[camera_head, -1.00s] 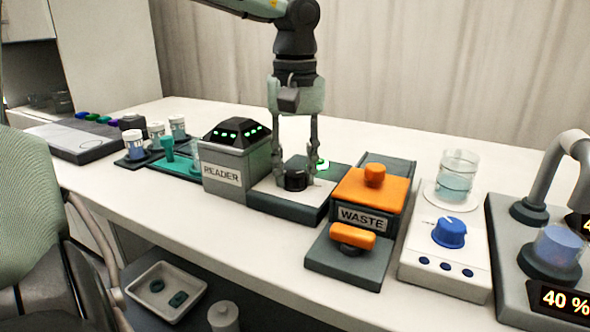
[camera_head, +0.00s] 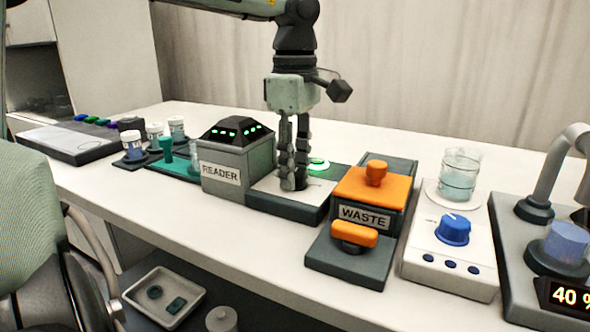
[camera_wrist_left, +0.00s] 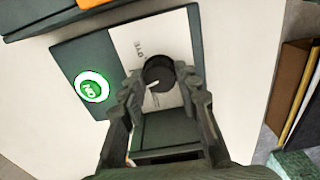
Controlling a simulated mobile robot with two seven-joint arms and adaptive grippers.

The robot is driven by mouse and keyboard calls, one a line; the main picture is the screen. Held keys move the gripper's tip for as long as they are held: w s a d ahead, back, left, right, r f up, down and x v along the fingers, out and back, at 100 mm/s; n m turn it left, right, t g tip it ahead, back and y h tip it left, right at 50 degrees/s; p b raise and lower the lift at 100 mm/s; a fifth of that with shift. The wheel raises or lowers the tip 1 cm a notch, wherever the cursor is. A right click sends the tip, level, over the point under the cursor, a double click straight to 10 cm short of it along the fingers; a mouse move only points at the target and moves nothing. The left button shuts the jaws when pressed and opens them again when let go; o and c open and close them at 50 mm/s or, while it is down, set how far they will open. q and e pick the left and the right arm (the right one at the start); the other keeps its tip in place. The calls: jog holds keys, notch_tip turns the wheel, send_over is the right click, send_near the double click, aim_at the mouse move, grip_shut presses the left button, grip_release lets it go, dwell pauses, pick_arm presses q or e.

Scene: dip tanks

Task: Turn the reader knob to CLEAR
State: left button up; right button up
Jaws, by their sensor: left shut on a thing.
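The reader (camera_head: 222,165) is a grey box with a dark top and green lights, in the head view. Right of it is a low panel (camera_head: 262,203) with a white face and a dark knob. In the left wrist view the round black knob (camera_wrist_left: 158,70) has a white pointer mark towards the lower left. The panel lettering is too small to read. My left gripper (camera_head: 288,186) points down at the panel, shut on the knob, which it hides in the head view. Its fingers (camera_wrist_left: 160,86) flank the knob in the wrist view. My right gripper is not in view.
A lit green round button (camera_wrist_left: 92,87) is on the panel beside the knob. The orange and grey waste unit (camera_head: 370,185) stands close on the right, then a blue-knobbed box (camera_head: 453,229) with a beaker. A teal rack (camera_head: 172,163) with vials is left of the reader.

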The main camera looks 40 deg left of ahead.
pick_arm(q)
jog(key=shift+n, duration=1)
jog(key=n+b, duration=0.1)
jog(key=n, duration=0.2)
jog(key=shift+n, duration=0.3)
jog(key=n, duration=0.3)
jog(key=shift+b, duration=0.35)
jog(key=shift+n, duration=0.4)
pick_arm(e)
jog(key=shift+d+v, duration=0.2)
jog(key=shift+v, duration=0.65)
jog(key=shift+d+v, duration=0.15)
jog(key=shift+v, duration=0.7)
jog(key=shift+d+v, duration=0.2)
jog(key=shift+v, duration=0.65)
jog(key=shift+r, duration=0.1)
pick_arm(q)
jog(key=o, duration=1.2)
jog(key=shift+c, duration=0.2)
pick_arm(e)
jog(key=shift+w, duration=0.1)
pick_arm(q)
notch_tip(320, 180, up, 12)
